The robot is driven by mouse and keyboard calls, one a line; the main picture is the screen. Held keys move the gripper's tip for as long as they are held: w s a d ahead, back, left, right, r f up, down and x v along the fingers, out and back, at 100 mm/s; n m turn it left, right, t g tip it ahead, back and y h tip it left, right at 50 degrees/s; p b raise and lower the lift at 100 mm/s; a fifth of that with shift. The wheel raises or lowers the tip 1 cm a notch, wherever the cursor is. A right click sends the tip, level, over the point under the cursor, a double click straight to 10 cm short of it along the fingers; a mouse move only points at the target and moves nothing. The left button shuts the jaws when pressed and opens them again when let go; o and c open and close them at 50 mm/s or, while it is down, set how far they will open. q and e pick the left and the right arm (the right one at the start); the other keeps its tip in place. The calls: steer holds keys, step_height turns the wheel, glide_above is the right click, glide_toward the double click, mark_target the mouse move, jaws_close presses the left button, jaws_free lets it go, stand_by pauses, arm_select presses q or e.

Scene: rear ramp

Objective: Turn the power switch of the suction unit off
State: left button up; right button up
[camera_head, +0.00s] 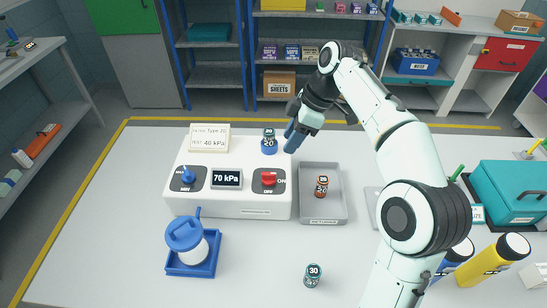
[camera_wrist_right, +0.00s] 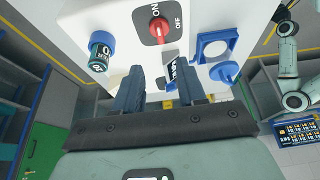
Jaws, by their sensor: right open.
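The suction unit (camera_head: 235,211) is a white box on the table. Its red power switch (camera_head: 268,178) sits on a dark plate at the right of its front, and it also shows in the wrist view (camera_wrist_right: 158,31). The handle appears to point to ON, with OFF marked beside that. The display (camera_head: 227,178) reads 70 kPa. My right gripper (camera_head: 292,134) is open and empty, off the unit's back right corner, apart from the switch. In the wrist view its two fingers (camera_wrist_right: 156,90) stand apart with the switch above them. My left gripper is not seen.
A small blue-capped jar (camera_head: 268,141) and a card (camera_head: 209,138) are on top of the unit. A blue knob (camera_head: 184,176) is at its left. A blue-lidded canister (camera_head: 187,240) stands in front. A grey tray (camera_head: 335,216) with a vial is to the right.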

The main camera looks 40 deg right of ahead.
mark_target(269, 173)
steer(key=b+x, duration=0.2)
steer(key=x, duration=1.1)
steer(key=shift+f, duration=0.2)
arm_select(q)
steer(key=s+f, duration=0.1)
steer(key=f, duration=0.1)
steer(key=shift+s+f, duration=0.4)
arm_select(e)
jaws_close()
